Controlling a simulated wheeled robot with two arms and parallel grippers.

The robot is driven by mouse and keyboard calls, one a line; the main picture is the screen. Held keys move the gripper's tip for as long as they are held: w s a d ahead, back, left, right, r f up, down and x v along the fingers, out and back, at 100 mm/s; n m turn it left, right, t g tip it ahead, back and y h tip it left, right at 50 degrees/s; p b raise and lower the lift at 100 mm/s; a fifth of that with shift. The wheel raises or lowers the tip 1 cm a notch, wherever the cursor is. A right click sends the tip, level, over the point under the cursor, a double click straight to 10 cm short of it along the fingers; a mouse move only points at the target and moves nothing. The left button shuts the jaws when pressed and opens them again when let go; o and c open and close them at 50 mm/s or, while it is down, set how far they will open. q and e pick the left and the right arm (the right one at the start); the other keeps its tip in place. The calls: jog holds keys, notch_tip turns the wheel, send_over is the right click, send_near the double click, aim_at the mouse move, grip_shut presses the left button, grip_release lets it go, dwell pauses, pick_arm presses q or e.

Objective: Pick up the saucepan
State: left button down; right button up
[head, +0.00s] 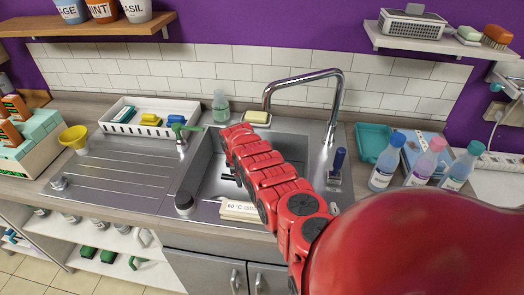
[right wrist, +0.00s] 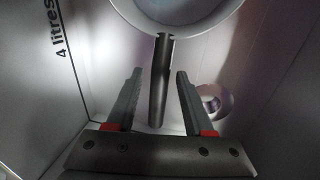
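The saucepan's straight dark grey handle (right wrist: 161,90) shows in the right wrist view, running from the top middle down between my fingers. At the top is a round pale rim (right wrist: 205,32), apparently the pan's; most of the pan is cut off. My right gripper (right wrist: 160,71) is open, one finger on each side of the handle, with a visible gap on both sides. In the head view my red right arm reaches into the sink (head: 210,185) and hides the gripper and most of the saucepan. My left gripper is not in view.
A tall chrome tap (head: 338,110) arches over the sink. Several bottles (head: 428,160) and a teal tray (head: 373,141) stand right. A white rack (head: 128,128) stands back left; the drainboard (head: 120,180) is mostly clear. "4 litres" is printed on the sink wall.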

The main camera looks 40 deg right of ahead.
grip_shut()
dwell(1.2)
